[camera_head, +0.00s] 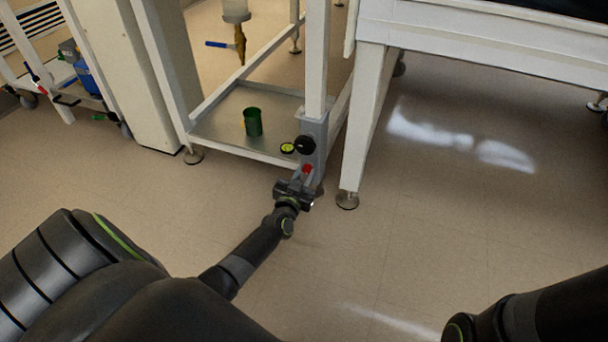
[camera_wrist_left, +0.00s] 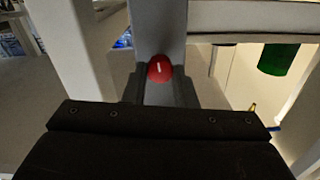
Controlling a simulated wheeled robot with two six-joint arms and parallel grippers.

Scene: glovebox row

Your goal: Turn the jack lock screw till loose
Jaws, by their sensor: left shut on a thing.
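The jack lock screw is a red knob with a white mark (camera_head: 308,168), low on the grey jack housing (camera_head: 316,135) at the leg of the white frame. My left gripper (camera_head: 303,180) is at the knob, its fingers shut around it. In the left wrist view the red knob (camera_wrist_left: 159,69) sits between the two dark fingers, its white mark nearly upright. My right gripper is out of the head view; only part of my right arm shows at the lower right.
A black round knob (camera_head: 305,145) and a yellow-green round dial (camera_head: 287,148) are just above the screw. A green cup (camera_head: 253,122) stands on the frame's lower shelf (camera_head: 215,130). A white bench leg (camera_head: 362,130) is close on the right. The floor in front is clear.

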